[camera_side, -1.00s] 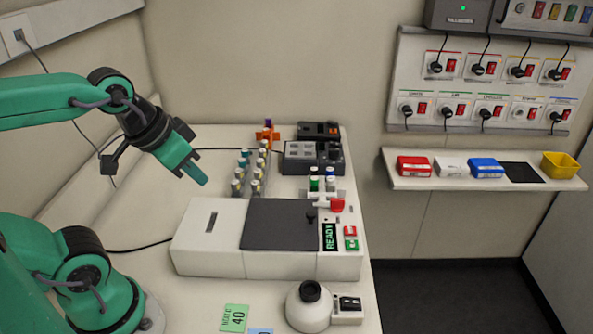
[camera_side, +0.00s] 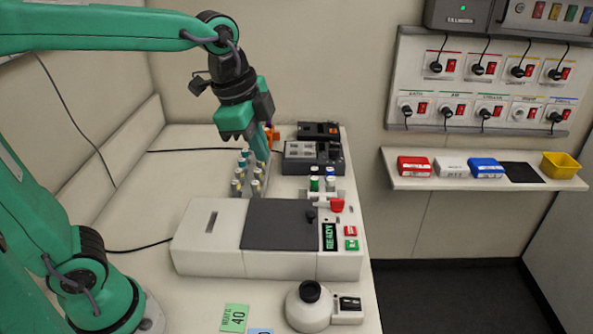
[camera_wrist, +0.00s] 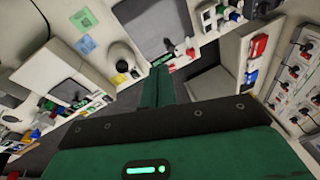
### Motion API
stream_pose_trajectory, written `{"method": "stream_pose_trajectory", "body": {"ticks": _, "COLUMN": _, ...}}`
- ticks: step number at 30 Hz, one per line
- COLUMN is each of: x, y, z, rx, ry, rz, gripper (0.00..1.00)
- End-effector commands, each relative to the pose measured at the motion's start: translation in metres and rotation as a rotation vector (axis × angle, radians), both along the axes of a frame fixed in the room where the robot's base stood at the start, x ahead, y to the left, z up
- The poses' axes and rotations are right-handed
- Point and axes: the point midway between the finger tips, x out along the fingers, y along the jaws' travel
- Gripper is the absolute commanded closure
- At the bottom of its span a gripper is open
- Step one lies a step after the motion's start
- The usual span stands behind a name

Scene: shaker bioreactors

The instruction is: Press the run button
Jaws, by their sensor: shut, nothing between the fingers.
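The white machine (camera_side: 208,240) with a dark grey lid (camera_side: 280,225) stands on the bench. Its display (camera_side: 329,237) reads READY. A red button (camera_side: 350,231) and a green button (camera_side: 351,244) sit to the right of the display. The side view does not show a readable label on either. My gripper (camera_side: 262,154) is shut and empty, pointing down above and behind the machine, near the rack of vials, well left of the buttons. In the wrist view its shut fingers (camera_wrist: 158,78) point up the picture. The machine's lid (camera_wrist: 143,25) shows beyond them.
Several capped vials (camera_side: 246,178) stand under my gripper. A red knob (camera_side: 337,205) and green- and blue-capped bottles (camera_side: 322,183) are behind the buttons. A round white device (camera_side: 308,306) stands in front. A shelf (camera_side: 430,183) is at the right.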

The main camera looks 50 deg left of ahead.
Motion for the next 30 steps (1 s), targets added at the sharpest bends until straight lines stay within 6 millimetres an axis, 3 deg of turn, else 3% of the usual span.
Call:
{"method": "stream_pose_trajectory", "body": {"ticks": 18, "x": 0.074, "y": -0.075, "z": -0.014, "rx": 0.160, "ry": 0.122, "rz": -0.759, "gripper": 1.00}}
{"method": "stream_pose_trajectory", "body": {"ticks": 30, "x": 0.106, "y": -0.125, "z": -0.039, "rx": 0.214, "ry": 0.184, "rz": -1.205, "gripper": 1.00}}
